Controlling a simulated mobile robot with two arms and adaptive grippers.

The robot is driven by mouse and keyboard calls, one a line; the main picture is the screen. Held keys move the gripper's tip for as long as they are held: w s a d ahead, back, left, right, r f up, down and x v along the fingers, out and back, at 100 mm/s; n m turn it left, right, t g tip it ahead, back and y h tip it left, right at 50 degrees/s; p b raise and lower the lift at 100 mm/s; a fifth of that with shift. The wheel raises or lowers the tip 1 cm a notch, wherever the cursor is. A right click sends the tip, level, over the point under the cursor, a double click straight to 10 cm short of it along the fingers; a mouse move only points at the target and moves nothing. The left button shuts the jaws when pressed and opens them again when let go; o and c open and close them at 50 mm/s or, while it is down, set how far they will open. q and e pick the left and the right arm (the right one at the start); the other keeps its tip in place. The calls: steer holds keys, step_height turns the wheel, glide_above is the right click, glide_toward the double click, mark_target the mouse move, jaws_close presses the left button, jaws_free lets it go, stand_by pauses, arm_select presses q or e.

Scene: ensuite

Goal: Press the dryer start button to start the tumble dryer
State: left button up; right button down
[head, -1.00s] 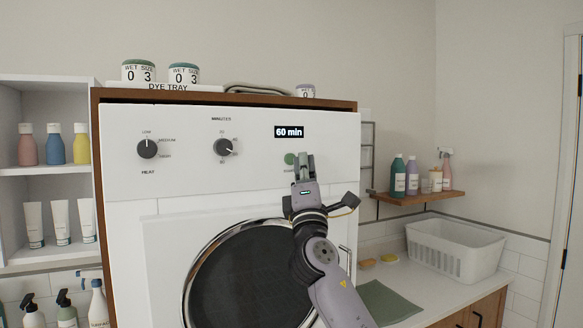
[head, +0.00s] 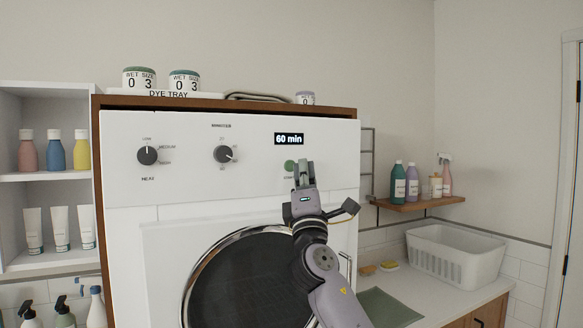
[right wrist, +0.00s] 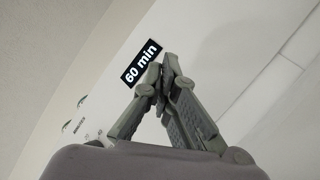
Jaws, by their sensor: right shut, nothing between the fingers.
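The white tumble dryer (head: 185,190) stands in its wooden surround with its round dark door below the panel. The green start button (head: 290,166) sits under the display (head: 289,139), which reads "60 min"; the display also shows in the right wrist view (right wrist: 142,63). My right gripper (head: 304,167) is shut and empty, its fingertips just right of and slightly below the button in the head view. In the right wrist view the fingers (right wrist: 165,68) meet beside the display and the button is hidden. Whether the fingertips touch the panel cannot be told. My left gripper is not in view.
The heat knob (head: 147,156) and minutes knob (head: 223,154) are left on the panel. Jars and a folded cloth lie on top. A counter with a white basket (head: 455,253) and a wooden shelf (head: 420,202) of bottles are at the right; shelves of bottles stand at the left.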

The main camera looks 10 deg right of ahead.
stand_by(0.4)
steer(key=shift+w+a+b, duration=0.15)
steer(key=shift+w+b, duration=0.3)
steer(key=shift+b, duration=0.05)
steer(key=shift+w+b, duration=0.45)
steer(key=shift+b, duration=0.15)
stand_by(0.5)
steer(key=shift+s+p, duration=0.65)
steer(key=shift+s, duration=0.25)
